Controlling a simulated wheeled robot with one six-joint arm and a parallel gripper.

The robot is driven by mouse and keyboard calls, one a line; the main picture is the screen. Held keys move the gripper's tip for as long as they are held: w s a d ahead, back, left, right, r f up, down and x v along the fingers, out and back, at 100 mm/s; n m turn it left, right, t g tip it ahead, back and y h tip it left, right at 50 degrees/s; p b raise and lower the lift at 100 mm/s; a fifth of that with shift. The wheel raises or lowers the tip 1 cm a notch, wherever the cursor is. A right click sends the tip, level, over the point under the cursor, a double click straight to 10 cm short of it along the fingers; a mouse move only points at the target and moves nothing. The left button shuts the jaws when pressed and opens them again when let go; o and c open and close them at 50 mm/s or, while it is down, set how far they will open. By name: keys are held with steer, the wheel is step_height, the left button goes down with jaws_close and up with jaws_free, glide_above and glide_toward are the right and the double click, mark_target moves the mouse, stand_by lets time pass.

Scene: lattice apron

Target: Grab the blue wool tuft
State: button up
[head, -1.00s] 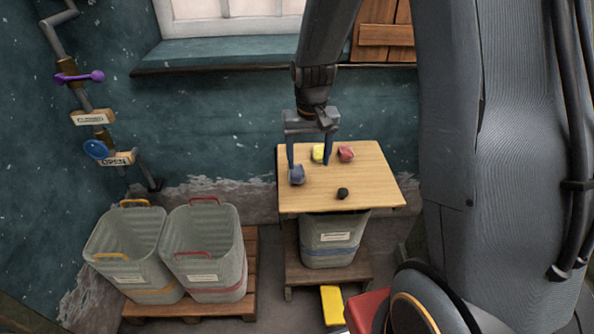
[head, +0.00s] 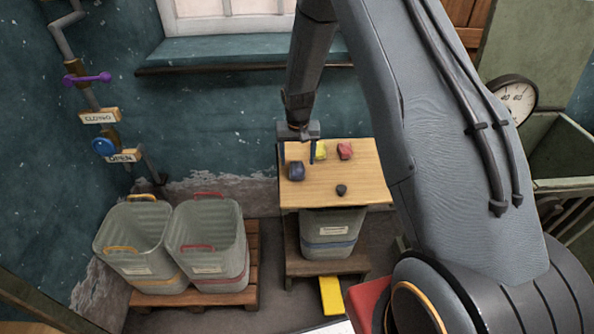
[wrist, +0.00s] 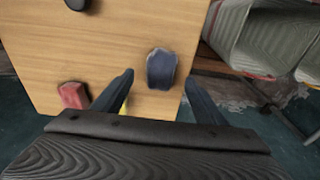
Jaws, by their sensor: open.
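The blue wool tuft (head: 296,171) lies on the left part of the wooden table top (head: 350,190). It also shows in the wrist view (wrist: 161,69), ahead of and between the lines of the two fingers. My gripper (head: 298,160) is open and empty, its fingers pointing down over the back left of the table. In the wrist view my gripper (wrist: 160,88) has one fingertip on each side of the tuft's near end. I cannot tell whether a finger touches it.
A yellow tuft (head: 320,151), a red tuft (head: 345,151) and a small dark lump (head: 341,190) share the table. A bin (head: 328,238) stands underneath. Two grey bins (head: 132,245) (head: 206,240) stand on a pallet at left. The wall and window sill are behind.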

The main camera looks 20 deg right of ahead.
mark_target(297, 166)
steer(key=shift+w+f+p, duration=0.15)
steer(key=shift+f+p, duration=0.3)
steer(key=shift+f, duration=0.7)
steer(key=shift+w+f+p, duration=0.15)
steer(key=shift+f+p, duration=0.25)
steer(key=shift+f, duration=0.7)
steer(key=c, duration=1.1)
